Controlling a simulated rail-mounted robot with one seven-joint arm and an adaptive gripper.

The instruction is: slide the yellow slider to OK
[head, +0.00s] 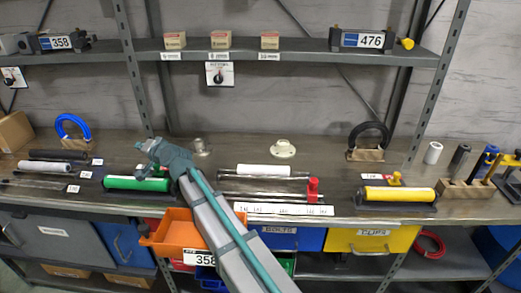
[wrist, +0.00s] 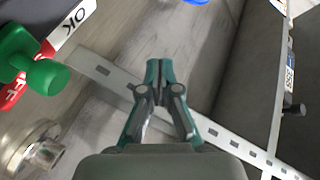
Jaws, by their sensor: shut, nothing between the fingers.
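A yellow knob (head: 394,179), which looks like the yellow slider, stands behind the yellow cylinder (head: 398,194) at the right of the bench. A small white label (head: 369,176) lies left of it; its text is too small to read. My gripper (head: 148,150) is far to the left, over the bench near the green cylinder (head: 137,183). In the wrist view my gripper (wrist: 158,64) has its fingers together and empty. A green knob (wrist: 33,62) shows there at the left, between a white OK label (wrist: 72,24) and a red label (wrist: 12,98). The yellow knob is not in the wrist view.
A wooden block (head: 365,154) with a black ring stands left of and behind the yellow knob. A wooden rack (head: 467,194) with upright tools is to its right. A red-knobbed device (head: 313,190) and a white flanged part (head: 282,148) stand mid-bench. A shelf (head: 290,50) runs above.

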